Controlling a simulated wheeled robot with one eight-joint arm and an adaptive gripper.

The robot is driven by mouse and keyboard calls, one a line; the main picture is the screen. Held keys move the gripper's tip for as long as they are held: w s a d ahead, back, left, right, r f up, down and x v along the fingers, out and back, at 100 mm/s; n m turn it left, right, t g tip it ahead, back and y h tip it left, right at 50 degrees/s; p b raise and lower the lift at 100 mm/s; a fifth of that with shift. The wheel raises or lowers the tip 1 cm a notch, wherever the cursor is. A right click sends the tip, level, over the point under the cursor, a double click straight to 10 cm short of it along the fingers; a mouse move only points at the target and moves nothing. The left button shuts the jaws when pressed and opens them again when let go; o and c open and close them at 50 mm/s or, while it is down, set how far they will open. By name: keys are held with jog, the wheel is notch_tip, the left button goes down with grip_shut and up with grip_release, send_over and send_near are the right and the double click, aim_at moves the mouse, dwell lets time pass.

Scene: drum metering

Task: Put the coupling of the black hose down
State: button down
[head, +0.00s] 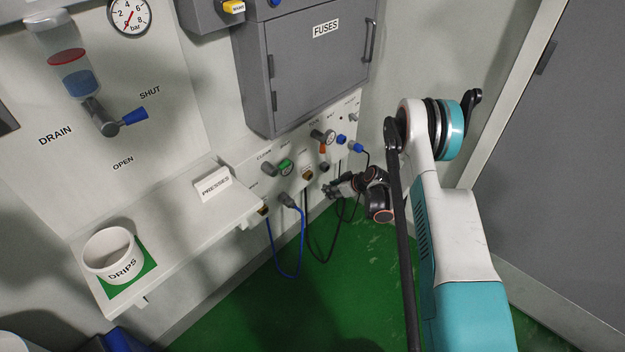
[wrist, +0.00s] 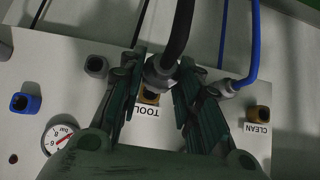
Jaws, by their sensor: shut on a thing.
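The grey coupling (wrist: 160,72) of the black hose (wrist: 179,30) sits between the fingers of my gripper (wrist: 158,80) in the wrist view. My gripper is shut on it. Just beyond the coupling is the brass port (wrist: 149,97) with the TOOL label (wrist: 146,112). I cannot tell whether the coupling touches that port. In the head view my gripper (head: 334,190) is low at the wall panel, and the black hose (head: 322,258) hangs in a loop below it. The coupling itself is too small to make out there.
A blue hose (head: 285,272) hangs from its grey coupling (head: 289,201), left of my gripper. A shelf (head: 190,235) holds a DRIPS cup (head: 112,256) on a green mat and a PRESSES sign (head: 213,184). The FUSES box (head: 300,75) is above. Green floor below is clear.

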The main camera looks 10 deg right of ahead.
jog(key=shift+s+d, duration=0.25)
jog(key=shift+s, duration=0.15)
jog(key=s+a+r+m+t+h, duration=0.1)
jog(key=s+r+m, duration=0.15)
jog(key=r, duration=0.65)
jog(key=s+a+r+m+h, duration=0.2)
jog(key=s+r, duration=0.1)
jog(key=r, duration=0.6)
jog(key=s+a+r+m+h, duration=0.1)
jog(key=s+r+m+h, duration=0.1)
jog(key=s+r, duration=1)
jog(key=shift+s+a+r+m+t, duration=0.2)
jog(key=shift+s+m+t, duration=0.1)
jog(key=shift+s+m, duration=0.1)
